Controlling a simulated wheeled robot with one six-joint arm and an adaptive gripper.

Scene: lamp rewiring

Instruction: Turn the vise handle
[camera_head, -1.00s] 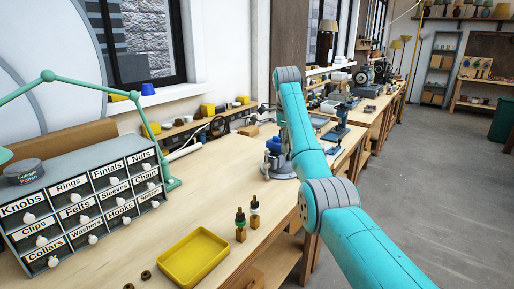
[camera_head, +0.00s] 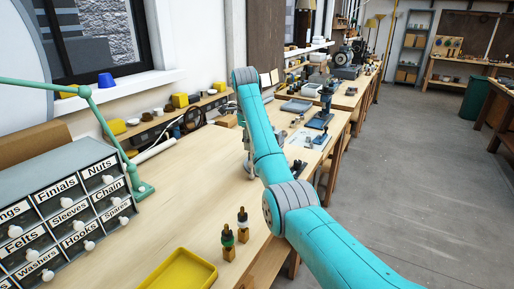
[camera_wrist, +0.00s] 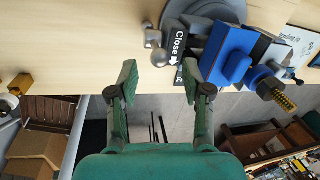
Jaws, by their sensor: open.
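In the wrist view, the vise has a round grey base (camera_wrist: 208,8) and blue jaws (camera_wrist: 228,52). A black label with the word "Close" and an arrow (camera_wrist: 179,45) is on its left side. The vise handle (camera_wrist: 160,57) shows grey knobs at the vise's left end. My gripper (camera_wrist: 159,74) is open and empty, with its two green fingers apart just below the handle in the picture. I see no contact with the handle. A ridged brass-coloured piece (camera_wrist: 284,98) is at the vise's right side. In the head view, my arm hides most of the vise.
The workbench (camera_head: 170,200) has a yellow tray (camera_head: 180,272) and two small dark-topped bottles (camera_head: 228,243) at the front. A labelled drawer cabinet (camera_head: 70,215) and a green lamp (camera_head: 140,188) stand left. A brass fitting (camera_wrist: 20,84) is at the wrist view's left. Open floor lies right.

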